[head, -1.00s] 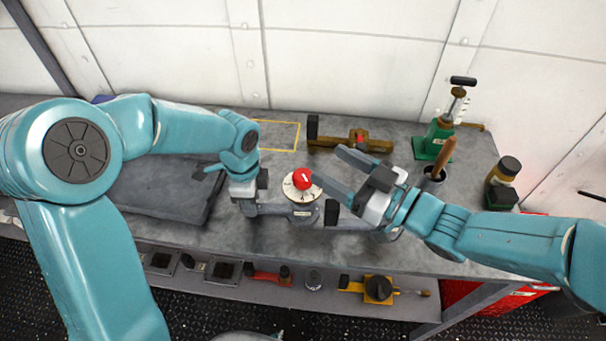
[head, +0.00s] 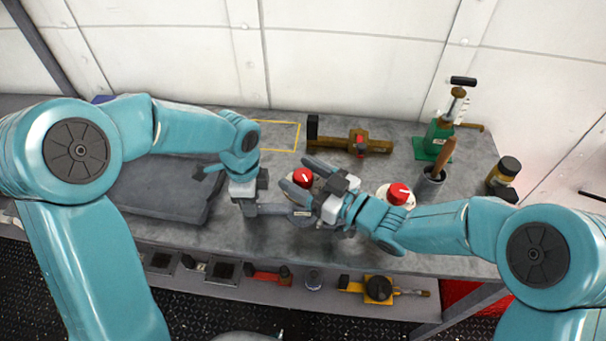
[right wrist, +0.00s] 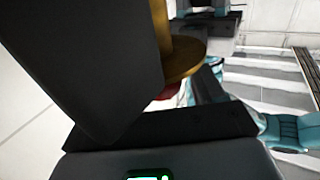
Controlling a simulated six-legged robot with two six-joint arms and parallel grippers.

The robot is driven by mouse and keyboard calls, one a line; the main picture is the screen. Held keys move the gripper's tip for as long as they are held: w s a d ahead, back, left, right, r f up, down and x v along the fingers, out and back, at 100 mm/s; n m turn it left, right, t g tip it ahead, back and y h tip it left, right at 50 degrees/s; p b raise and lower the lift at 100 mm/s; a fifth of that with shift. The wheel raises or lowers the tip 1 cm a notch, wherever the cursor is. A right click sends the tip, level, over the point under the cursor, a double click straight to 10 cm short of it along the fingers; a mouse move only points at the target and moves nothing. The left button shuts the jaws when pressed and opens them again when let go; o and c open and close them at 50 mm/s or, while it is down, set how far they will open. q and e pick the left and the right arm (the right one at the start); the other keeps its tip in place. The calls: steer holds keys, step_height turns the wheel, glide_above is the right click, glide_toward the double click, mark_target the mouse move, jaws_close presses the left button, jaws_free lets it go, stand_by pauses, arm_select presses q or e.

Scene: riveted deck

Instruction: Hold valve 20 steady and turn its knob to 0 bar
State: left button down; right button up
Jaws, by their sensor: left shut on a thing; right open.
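A grey valve has a red knob (head: 302,177) with a white pointer line on a pale dial. Its number and dial marks are too small to read. My left gripper (head: 247,205) is shut on the left end of this grey valve (head: 272,209). My right gripper (head: 296,174) is open, with its fingers on either side of the red knob; contact cannot be told. The right gripper hides much of the dial and the valve's right end. In the right wrist view, dark fingers fill the near part, and a bit of red (right wrist: 168,92) shows beyond them.
Another red knob (head: 398,193) on a pale dial is close to my right forearm. A brown valve (head: 378,146) lies behind. A dark slab (head: 165,192) lies at left.

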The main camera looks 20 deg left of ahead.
steer(key=c, duration=0.9)
steer(key=shift+c, duration=0.2)
steer(key=shift+m+t, duration=0.3)
steer(key=shift+t, duration=0.1)
steer(key=m+t+h, duration=0.1)
steer(key=t, duration=0.1)
steer(key=m+t+h, duration=0.1)
steer(key=shift+s+a+r+m+t, duration=0.1)
steer(key=shift+m+t, duration=0.2)
steer(key=shift+t, duration=0.1)
steer(key=shift+m+t+h, duration=1.1)
steer(key=shift+t, duration=0.5)
